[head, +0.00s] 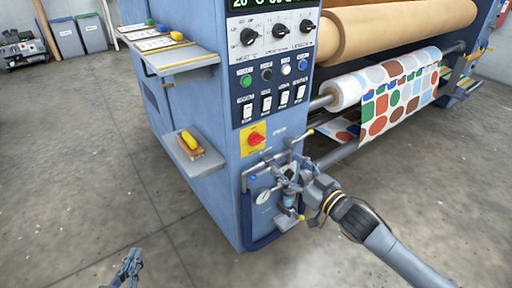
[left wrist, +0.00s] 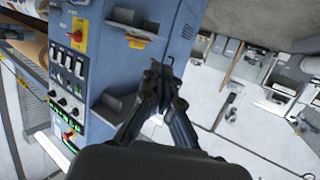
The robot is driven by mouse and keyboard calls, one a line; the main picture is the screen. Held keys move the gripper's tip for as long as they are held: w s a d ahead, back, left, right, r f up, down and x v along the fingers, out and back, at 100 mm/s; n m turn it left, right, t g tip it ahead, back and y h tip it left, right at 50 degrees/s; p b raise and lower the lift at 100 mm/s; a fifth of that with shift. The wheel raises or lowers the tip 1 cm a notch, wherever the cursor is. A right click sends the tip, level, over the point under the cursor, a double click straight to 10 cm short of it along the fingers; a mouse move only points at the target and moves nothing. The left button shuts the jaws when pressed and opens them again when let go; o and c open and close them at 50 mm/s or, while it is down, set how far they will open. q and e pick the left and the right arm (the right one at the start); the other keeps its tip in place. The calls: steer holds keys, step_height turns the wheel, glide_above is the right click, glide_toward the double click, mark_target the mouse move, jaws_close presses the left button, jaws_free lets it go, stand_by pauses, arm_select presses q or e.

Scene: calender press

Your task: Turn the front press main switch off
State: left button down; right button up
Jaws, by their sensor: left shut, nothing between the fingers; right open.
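The main switch (head: 257,139) is a red rotary handle on a yellow plate, low on the front of the blue press cabinet. Its handle lies roughly sideways, slightly tilted. It also shows at the upper left of the left wrist view (left wrist: 77,33). My left gripper (head: 128,262) is low at the bottom of the head view, left of the cabinet and well apart from the switch. In the left wrist view its fingers (left wrist: 160,75) are together and empty. My right gripper (head: 288,184) is open below and right of the switch, before the gauge panel. Its fingertips are hard to make out.
Grey pipes with yellow ends (head: 270,160) and a gauge (head: 263,197) sit below the switch. A side shelf (head: 205,163) holds a yellow-handled brush (head: 191,142). Printed fabric (head: 400,100) hangs from rollers at right. The floor at left (head: 80,170) is clear.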

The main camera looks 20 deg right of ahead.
steer(key=b, duration=0.2)
glide_toward(259, 142)
steer(key=w, duration=0.3)
steer(key=x, duration=0.2)
steer(key=a+x, duration=0.1)
steer(key=x, duration=0.2)
steer(key=shift+b, duration=0.35)
arm_select(q)
step_height(259, 142, up, 13)
steer(key=d+t+h, duration=0.1)
steer(key=t+h, duration=0.2)
steer(key=t, duration=0.5)
steer(key=shift+s+d, duration=0.3)
steer(key=shift+d, duration=0.05)
arm_select(e)
steer(key=shift+w+a, duration=0.2)
steer(key=shift+w, duration=0.45)
arm_select(q)
steer(key=shift+f, duration=0.1)
